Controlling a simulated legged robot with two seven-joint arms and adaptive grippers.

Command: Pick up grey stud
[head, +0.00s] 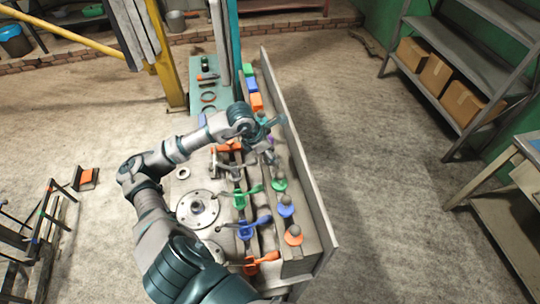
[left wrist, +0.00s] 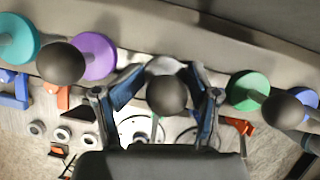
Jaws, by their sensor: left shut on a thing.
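The grey stud (left wrist: 167,95) shows in the left wrist view as a dark round knob over a pale grey disc. My left gripper (left wrist: 166,100) is shut on its knob, with one blue-grey finger on each side. In the head view my left gripper (head: 266,138) is over the ledge, just beyond the green stud (head: 279,184); the grey stud is mostly hidden there. In the left wrist view a purple stud (left wrist: 96,56) is to the left of the gripper and the green stud (left wrist: 248,90) is to the right. My right gripper is not in view.
A blue stud (head: 286,208) and an orange stud (head: 294,235) stand nearer on the same ledge. A tall grey plate (head: 302,160) runs along its right side. Coloured levers (head: 247,229) and a round flange (head: 197,209) are to the left. The floor right of the plate is clear.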

